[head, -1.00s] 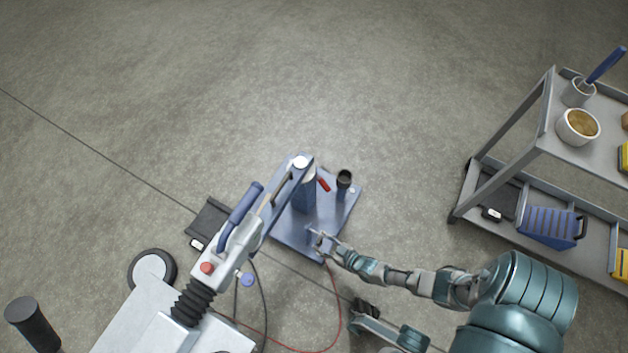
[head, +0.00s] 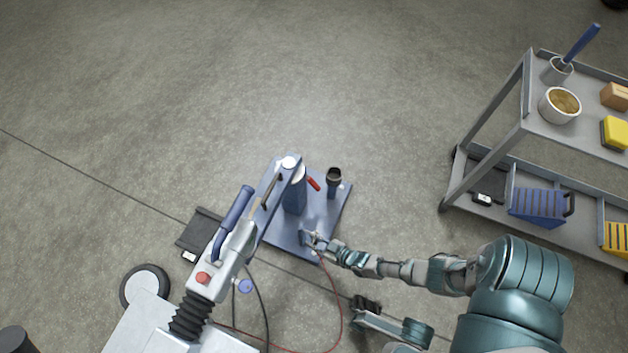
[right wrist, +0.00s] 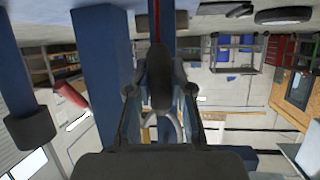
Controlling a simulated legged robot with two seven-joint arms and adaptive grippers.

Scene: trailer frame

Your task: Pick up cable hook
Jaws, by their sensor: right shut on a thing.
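My right gripper (head: 310,240) is over the near edge of the blue base plate (head: 328,222), with its arm coming in from the right. In the right wrist view its fingers (right wrist: 160,105) are closed around a small dark rounded piece (right wrist: 160,82), which I take for the cable hook. The fingers hide much of that piece, and its shape is unclear in the head view. A red cable (head: 340,300) runs down from near the gripper.
A blue post (head: 294,195), a red piece (head: 314,184) and a dark cup-like cylinder (head: 334,182) stand close beyond the gripper. A trailer frame with a blue handle (head: 233,215) lies left. A grey shelf cart (head: 515,150) stands right. The floor beyond is clear.

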